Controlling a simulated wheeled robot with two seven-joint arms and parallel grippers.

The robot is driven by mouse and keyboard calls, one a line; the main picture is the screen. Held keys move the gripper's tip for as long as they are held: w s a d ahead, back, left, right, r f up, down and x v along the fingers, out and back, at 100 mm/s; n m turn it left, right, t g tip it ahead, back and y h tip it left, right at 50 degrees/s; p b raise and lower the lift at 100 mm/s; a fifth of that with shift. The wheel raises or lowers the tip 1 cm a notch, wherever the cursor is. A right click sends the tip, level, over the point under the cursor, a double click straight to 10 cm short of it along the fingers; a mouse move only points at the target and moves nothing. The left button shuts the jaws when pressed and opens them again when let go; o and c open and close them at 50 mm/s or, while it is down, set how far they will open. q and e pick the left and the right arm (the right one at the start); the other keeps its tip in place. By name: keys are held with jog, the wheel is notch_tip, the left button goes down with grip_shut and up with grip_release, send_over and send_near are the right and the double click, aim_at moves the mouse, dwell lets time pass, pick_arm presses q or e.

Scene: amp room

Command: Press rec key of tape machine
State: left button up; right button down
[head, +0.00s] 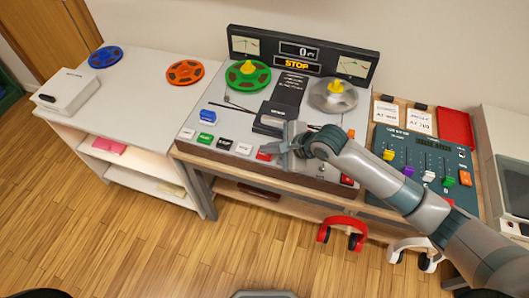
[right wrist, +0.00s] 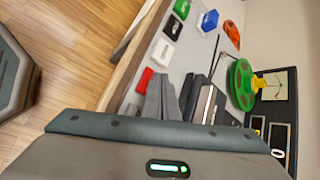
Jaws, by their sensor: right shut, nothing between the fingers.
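The tape machine (head: 215,125) sits on the bench, with a green reel (head: 262,78) and a clear grey reel (head: 318,95) on its top. Its display (head: 297,65) reads STOP. My left gripper is not in view.
A mixer (head: 415,150) with coloured faders stands to the right, with cards and a red tray (head: 455,126) behind it. Red headphones (head: 343,229) hang below the bench front. A white shelf unit (head: 135,115) with loose reels and a white box (head: 68,90) stands left.

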aim_at(268, 156)
jog(key=shift+f, duration=0.5)
dwell(0.9)
jog(key=shift+r, duration=0.1)
jog(key=shift+r+p, duration=0.85)
jog(key=shift+p, duration=0.7)
notch_tip(268, 156, up, 5)
jog(key=p, duration=0.6)
dwell(0.5)
